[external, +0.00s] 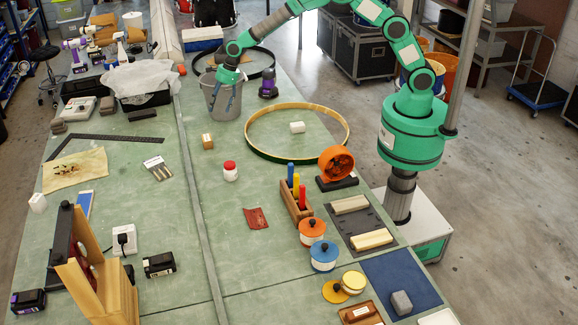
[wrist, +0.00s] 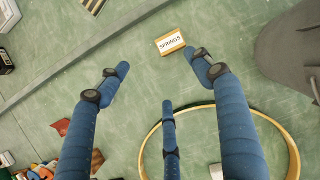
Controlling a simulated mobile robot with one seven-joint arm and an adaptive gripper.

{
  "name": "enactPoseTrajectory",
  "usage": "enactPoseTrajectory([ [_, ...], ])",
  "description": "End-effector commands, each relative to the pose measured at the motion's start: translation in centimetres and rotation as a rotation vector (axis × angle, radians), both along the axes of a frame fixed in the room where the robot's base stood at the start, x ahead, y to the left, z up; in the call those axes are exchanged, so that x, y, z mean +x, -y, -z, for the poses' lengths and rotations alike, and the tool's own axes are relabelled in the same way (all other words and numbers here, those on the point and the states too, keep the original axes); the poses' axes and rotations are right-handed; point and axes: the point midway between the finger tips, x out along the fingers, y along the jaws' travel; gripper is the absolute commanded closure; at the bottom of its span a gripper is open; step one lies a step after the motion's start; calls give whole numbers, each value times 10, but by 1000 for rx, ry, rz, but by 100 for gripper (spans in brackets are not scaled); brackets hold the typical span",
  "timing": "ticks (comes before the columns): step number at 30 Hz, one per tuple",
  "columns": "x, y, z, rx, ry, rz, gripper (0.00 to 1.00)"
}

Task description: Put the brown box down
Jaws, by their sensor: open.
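The brown box (external: 207,141) is a small block resting on the green bench, in front of the grey bucket. In the wrist view the box (wrist: 170,42) shows a white label reading "SPRINGS". My gripper (external: 222,103) is above the bench and overlaps the bucket in the external view. In the wrist view its blue fingers (wrist: 164,78) are spread apart with nothing between them. The box lies beyond the fingertips, apart from them, close to the upper right one in the picture. The gap in height is hard to judge.
The grey bucket (external: 235,104) stands just behind the box and shows at the wrist view's right edge (wrist: 295,55). A large wooden hoop (external: 262,113) lies to the right with a white block inside. A red-lidded jar (external: 230,172) stands in front. A metal strip (external: 191,178) runs left of the box.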

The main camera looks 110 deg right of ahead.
Motion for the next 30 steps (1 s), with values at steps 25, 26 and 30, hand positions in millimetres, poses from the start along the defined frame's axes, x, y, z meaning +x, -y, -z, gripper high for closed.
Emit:
enactPoseTrajectory([
  [25,-183,-146,-238,-440,59,-1026,34],
  [26,-191,-150,-243,-457,60,-1062,34],
  [30,-232,-170,-266,-532,67,-1229,34],
])
